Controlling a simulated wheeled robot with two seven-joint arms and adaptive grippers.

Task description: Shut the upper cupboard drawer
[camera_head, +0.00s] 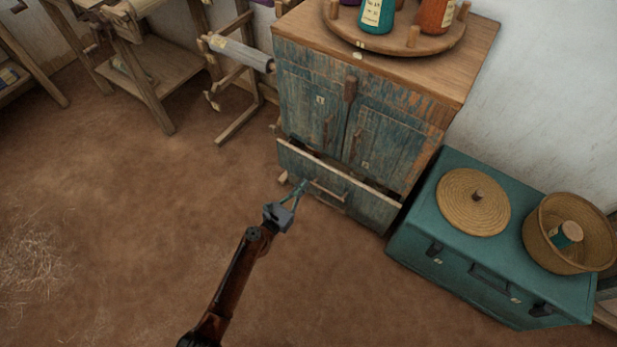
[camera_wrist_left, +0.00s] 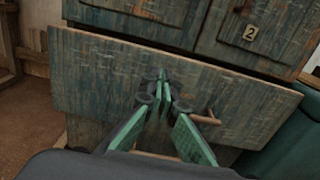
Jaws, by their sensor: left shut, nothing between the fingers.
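The weathered blue-green cupboard (camera_head: 390,139) has a drawer (camera_head: 366,203) below its two doors. The drawer is pulled out, with a dark gap behind the top edge of its front. In the left wrist view the drawer front (camera_wrist_left: 95,75) spans most of the picture, with a wooden handle (camera_wrist_left: 205,118) on it. My left gripper (camera_head: 303,185) is shut and empty, with its fingertips at the drawer front, left of the middle. In the left wrist view the shut fingertips (camera_wrist_left: 163,80) overlap the front beside the handle; I cannot tell whether they touch. My right gripper is not in view.
A teal trunk (camera_head: 420,235) stands close on the cupboard's right, bearing a woven lid (camera_head: 460,205) and a basket (camera_head: 545,245). A round wooden tray (camera_head: 345,40) with bottles sits on the cupboard. Wooden frames stand at the back left.

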